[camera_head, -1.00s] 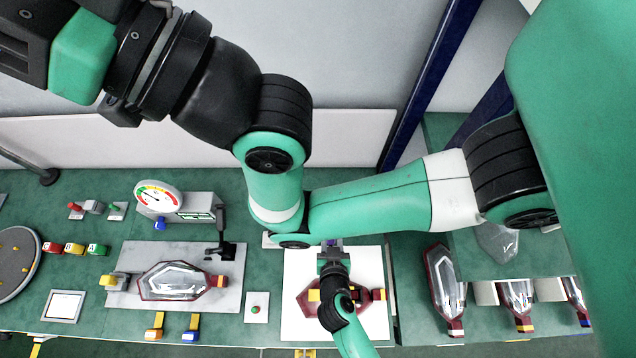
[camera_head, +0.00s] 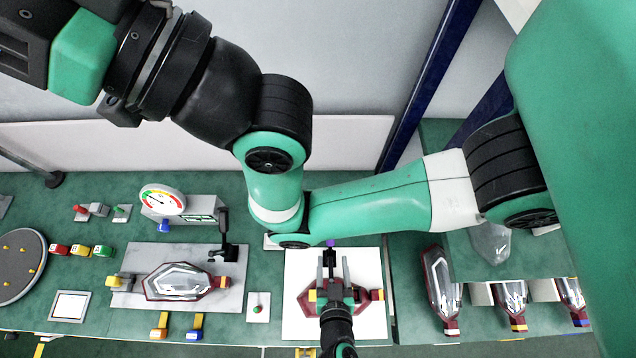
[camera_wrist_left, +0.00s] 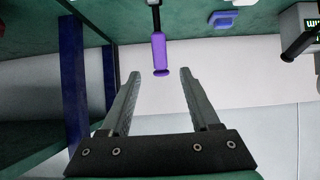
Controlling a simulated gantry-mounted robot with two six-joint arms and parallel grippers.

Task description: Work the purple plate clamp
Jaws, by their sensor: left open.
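The purple plate clamp (camera_head: 330,243) shows as a small purple tip on a dark lever at the top of the white plate (camera_head: 295,262). In the left wrist view its purple handle (camera_wrist_left: 159,55) hangs from a black rod, upright in the picture. My left gripper (camera_head: 333,264) is open over the white plate, its fingers pointing at the clamp. In the left wrist view the left gripper (camera_wrist_left: 160,78) has its two fingers apart, with the handle between and just beyond the tips. A red lamp part (camera_head: 377,308) lies on the plate, partly hidden by the gripper. My right gripper is out of view.
To the left, a grey plate (camera_head: 125,292) bears a clear lamp with a red rim (camera_head: 185,281), beside a black lever clamp (camera_head: 224,238) and a gauge (camera_head: 162,200). More lamps (camera_head: 442,290) stand at the right.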

